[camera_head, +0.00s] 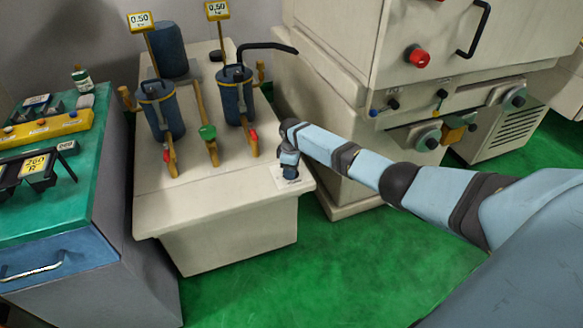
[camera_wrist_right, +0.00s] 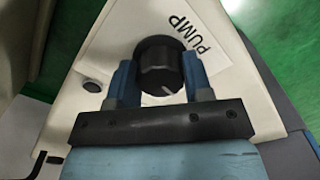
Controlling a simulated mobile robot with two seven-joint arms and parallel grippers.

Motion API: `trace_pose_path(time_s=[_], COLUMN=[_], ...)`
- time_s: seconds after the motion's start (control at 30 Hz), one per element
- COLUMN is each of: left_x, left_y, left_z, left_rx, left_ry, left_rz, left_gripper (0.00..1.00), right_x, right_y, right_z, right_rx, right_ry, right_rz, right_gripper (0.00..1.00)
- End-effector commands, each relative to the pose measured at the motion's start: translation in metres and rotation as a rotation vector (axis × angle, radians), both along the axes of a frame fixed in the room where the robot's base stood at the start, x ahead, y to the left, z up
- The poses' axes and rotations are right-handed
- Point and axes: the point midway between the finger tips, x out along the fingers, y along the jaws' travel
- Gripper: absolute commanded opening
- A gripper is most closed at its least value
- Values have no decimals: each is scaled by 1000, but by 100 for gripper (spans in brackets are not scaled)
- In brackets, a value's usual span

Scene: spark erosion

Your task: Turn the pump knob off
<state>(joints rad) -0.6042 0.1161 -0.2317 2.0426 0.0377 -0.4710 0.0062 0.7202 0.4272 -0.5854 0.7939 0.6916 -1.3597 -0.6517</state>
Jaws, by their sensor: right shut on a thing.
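The pump knob (camera_wrist_right: 160,72) is a round black knob with a light pointer mark, seen in the right wrist view. It sits beside a white label reading PUMP (camera_wrist_right: 190,35). My right gripper (camera_wrist_right: 160,80) has its two blue fingers on either side of the knob and is shut on it. In the head view my right gripper (camera_head: 289,165) is at the front right corner of the beige unit's top (camera_head: 215,200), where it hides the knob. My left gripper is in neither view.
Two blue canisters (camera_head: 162,112) (camera_head: 236,100), a green valve handle (camera_head: 208,132) and red-handled valves stand on the beige unit. A green-topped cabinet (camera_head: 95,130) is at left. A large machine (camera_head: 345,110) with a red button (camera_head: 417,57) is at right. Green floor (camera_head: 250,285) is clear in front.

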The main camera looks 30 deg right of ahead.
Motion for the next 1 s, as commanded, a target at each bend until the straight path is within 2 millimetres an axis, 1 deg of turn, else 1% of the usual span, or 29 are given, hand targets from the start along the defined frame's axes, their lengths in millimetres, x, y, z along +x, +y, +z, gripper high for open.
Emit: trace_pose_path(time_s=[0.1,0.3,0.87,0.9,1.0], left_x=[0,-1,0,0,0], left_y=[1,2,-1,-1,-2], left_z=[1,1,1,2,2], left_rx=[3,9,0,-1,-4], left_ry=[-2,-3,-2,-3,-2], left_rz=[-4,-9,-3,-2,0], left_gripper=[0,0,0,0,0], right_x=[1,1,1,1,1], right_y=[0,0,0,0,0], right_z=[1,1,1,1,1], right_rx=[1,2,1,1,1], right_ry=[-1,-2,-3,-3,-2], right_rz=[62,129,160,160,159], right_gripper=[23,23,23,51,72])
